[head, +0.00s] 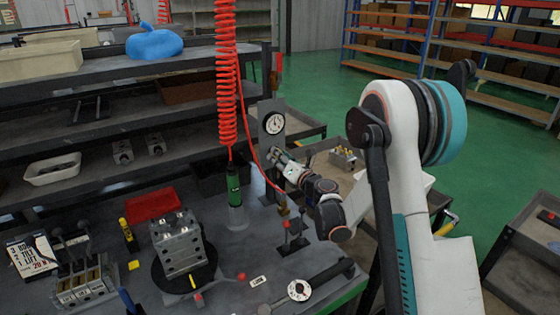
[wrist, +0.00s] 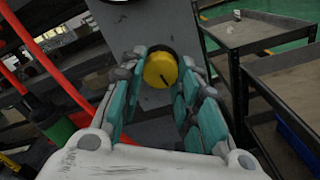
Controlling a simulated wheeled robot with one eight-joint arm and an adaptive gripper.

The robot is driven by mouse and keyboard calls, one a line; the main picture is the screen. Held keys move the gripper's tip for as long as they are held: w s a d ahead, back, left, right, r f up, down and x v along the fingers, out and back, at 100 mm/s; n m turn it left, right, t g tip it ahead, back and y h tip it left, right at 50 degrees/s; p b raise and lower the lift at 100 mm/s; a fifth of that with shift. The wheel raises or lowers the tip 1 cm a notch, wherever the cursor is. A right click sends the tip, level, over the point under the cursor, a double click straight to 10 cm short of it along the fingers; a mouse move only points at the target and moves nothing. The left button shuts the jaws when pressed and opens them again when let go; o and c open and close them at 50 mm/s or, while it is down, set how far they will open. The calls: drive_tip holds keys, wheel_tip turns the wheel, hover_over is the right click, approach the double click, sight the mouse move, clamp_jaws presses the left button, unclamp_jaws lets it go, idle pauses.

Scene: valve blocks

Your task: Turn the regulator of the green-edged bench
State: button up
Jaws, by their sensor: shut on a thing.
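The regulator's yellow round knob (wrist: 160,70) with a dark pointer line shows in the wrist view, on a grey upright panel (wrist: 135,22). In the head view the panel (head: 271,108) rises at the back of the green-edged bench (head: 345,299) and bears a white dial gauge (head: 274,123). My gripper (head: 277,156) is at the panel, below the gauge, and hides the knob there. In the wrist view my gripper (wrist: 163,75) has its teal fingers on either side of the knob, shut on it. The pointer line slants towards the lower right.
A red coiled hose (head: 227,70) hangs to a green-banded tool (head: 234,185) left of my arm. A metal block (head: 178,243) stands on a round black base. A red bin (head: 152,205) is behind it. A dark cart (wrist: 255,33) stands right of the panel.

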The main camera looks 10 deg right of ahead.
drive_tip(key=shift+m, duration=1.1)
drive_tip(key=o, duration=1.1)
drive_tip(key=shift+c, duration=0.2)
drive_tip(key=v, duration=1.2)
